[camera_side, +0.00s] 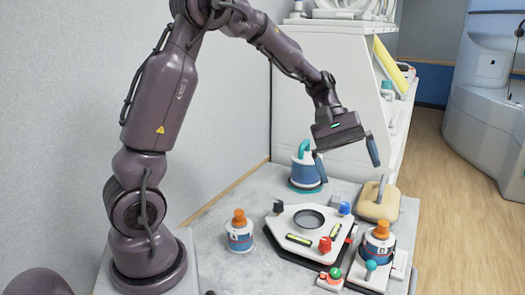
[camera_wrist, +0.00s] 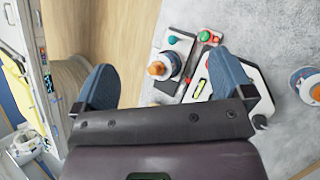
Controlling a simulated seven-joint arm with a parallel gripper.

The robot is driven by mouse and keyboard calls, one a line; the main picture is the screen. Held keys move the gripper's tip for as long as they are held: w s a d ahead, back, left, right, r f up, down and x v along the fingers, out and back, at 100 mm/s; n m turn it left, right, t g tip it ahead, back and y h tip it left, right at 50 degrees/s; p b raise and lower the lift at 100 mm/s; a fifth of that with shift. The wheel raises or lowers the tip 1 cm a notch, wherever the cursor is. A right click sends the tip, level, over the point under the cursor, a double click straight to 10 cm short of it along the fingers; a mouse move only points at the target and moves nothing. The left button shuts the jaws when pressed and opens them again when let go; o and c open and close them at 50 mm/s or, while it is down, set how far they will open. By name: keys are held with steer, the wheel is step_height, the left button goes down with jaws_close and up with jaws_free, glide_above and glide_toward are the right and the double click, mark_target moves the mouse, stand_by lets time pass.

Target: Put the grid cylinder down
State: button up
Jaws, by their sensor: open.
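My gripper (camera_side: 346,158) is open and empty, with its blue fingers spread, high above the back right of the table. Its fingers also show in the wrist view (camera_wrist: 164,62). One white-and-blue cylinder with an orange top (camera_side: 240,236) stands upright on the table, left of the white plate. A similar orange-topped cylinder (camera_side: 378,246) stands upright in a holder (camera_side: 399,266) at the right. Both show in the wrist view, one between the finger directions (camera_wrist: 164,68) and one at the right edge (camera_wrist: 307,88). I cannot tell which is the grid cylinder; no grid pattern is readable.
The white plate (camera_side: 285,222) carries a dark ring, level vials and red, blue and black knobs. A blue-and-white container with a teal handle (camera_side: 305,168) stands behind. A beige block with a grey handle (camera_side: 379,203) is at the back right. Grey table is bare at front left.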

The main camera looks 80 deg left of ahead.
steer(key=s+d+r+m+t+y, duration=0.2)
steer(key=s+m, duration=0.4)
steer(key=s, duration=0.3)
steer(key=s+d+r+m+t+y, duration=0.2)
steer(key=s+r+m+y, duration=0.3)
steer(key=s+m, duration=0.2)
steer(key=s, duration=0.2)
steer(key=shift+s+d+y, duration=0.25)
steer(key=shift+s+y, duration=0.05)
steer(key=shift+s, duration=0.1)
stand_by(0.6)
